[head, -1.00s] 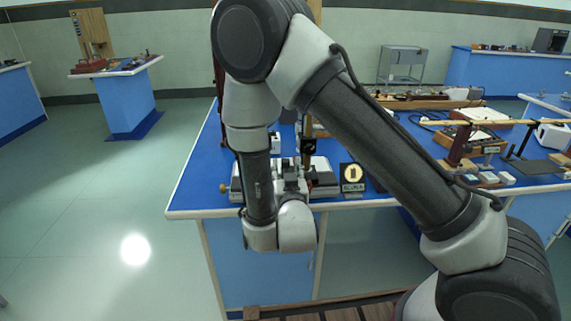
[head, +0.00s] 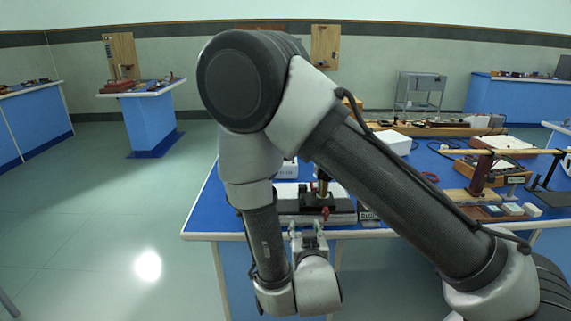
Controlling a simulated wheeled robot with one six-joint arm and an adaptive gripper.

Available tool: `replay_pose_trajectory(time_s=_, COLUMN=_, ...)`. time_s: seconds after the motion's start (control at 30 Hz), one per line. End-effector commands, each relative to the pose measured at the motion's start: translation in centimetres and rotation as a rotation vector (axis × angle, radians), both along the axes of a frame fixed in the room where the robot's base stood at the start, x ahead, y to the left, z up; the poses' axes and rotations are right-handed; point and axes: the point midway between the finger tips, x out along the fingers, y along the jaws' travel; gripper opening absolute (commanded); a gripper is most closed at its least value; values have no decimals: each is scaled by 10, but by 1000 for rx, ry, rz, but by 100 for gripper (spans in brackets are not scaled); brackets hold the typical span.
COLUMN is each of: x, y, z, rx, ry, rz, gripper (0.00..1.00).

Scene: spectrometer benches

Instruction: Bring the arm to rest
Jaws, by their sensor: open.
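My arm fills the middle of the head view, with its elbow high and its forearm hanging down in front of the near bench. My gripper (head: 308,236) is at the lower end of the arm, just in front of the bench's front edge. It is small and partly hidden by the wrist; its jaws are open and I see nothing held. The blue-topped bench (head: 207,213) lies behind it. A grey and white instrument (head: 340,207) with a dark upright column stands on the bench just beyond the gripper, and a gap shows between them.
A wooden-framed box (head: 487,170) and a long wooden rail (head: 440,129) lie on the bench to the right. A small dark sign (head: 369,215) is mostly hidden by my arm. A grey trolley (head: 419,92) stands at the back. The floor (head: 100,220) at left is clear.

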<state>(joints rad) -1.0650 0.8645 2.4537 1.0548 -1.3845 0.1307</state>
Motion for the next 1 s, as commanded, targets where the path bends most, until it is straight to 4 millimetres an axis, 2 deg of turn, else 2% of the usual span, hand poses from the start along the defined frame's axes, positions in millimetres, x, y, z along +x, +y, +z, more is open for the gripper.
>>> replay_pose_trajectory(time_s=0.03, x=-7, y=3, z=-27, rx=-11, ry=123, rz=22, gripper=45)
replay_pose_trajectory(time_s=0.1, x=-27, y=10, z=-70, rx=-36, ry=336, rz=69, gripper=45)
replay_pose_trajectory(time_s=0.17, x=-48, y=21, z=-92, rx=-42, ry=510, rz=121, gripper=45)
replay_pose_trajectory(time_s=0.23, x=-70, y=29, z=-102, rx=-47, ry=696, rz=179, gripper=45)
replay_pose_trajectory(time_s=0.33, x=-98, y=34, z=-93, rx=-49, ry=930, rz=261, gripper=45)
replay_pose_trajectory(time_s=0.47, x=-122, y=18, z=-46, rx=-67, ry=1167, rz=361, gripper=45)
replay_pose_trajectory(time_s=0.57, x=-131, y=-11, z=1, rx=-94, ry=1278, rz=414, gripper=45)
replay_pose_trajectory(time_s=0.67, x=-136, y=-50, z=49, rx=-123, ry=1339, rz=435, gripper=45)
replay_pose_trajectory(time_s=0.8, x=-144, y=-114, z=111, rx=-151, ry=1361, rz=407, gripper=45)
replay_pose_trajectory(time_s=1.0, x=-161, y=-201, z=186, rx=-130, ry=1254, rz=273, gripper=45)
